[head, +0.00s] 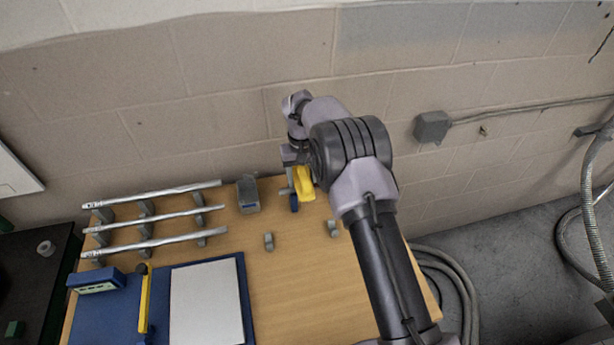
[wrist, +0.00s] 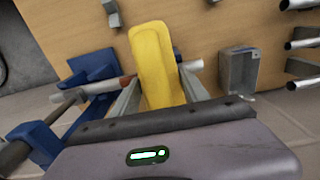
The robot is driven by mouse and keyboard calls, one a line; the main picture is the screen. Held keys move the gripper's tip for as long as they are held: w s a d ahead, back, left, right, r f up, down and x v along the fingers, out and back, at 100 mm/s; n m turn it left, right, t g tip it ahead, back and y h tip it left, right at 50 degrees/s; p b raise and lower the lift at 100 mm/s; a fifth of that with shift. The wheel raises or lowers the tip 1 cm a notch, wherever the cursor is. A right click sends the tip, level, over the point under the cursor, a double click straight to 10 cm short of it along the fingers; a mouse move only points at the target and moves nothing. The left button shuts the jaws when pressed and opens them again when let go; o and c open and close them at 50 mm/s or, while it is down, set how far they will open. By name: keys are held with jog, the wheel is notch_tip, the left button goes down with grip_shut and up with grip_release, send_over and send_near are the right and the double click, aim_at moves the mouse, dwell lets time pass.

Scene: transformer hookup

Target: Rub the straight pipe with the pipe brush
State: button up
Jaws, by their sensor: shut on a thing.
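My gripper (wrist: 158,92) is shut on a yellow block-like tool (wrist: 156,62), which also shows in the head view (head: 304,184) over the bench's back edge. It appears to be the pipe brush; I see no bristles clearly. In the wrist view a thin pipe (wrist: 128,86), grey and reddish, runs beside and partly behind the yellow tool, with blue supports (wrist: 95,72) on it. I cannot tell whether they touch. Three silver pipes (head: 160,215) lie on grey rests at the bench's left. I cannot tell which is the straight pipe.
A small grey box (head: 248,195) stands on the wooden bench (head: 290,280) left of my gripper. Two small grey posts (head: 268,241) stand in front. A blue mat (head: 120,312) holds a white sheet, a blue device and a yellow tool. The block wall (head: 220,100) is close behind.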

aim_at(302, 168)
notch_tip(302, 168, up, 6)
jog(key=p, duration=0.4)
notch_tip(302, 168, up, 3)
jog(key=shift+r+p, duration=0.15)
jog(key=shift+p, duration=1.1)
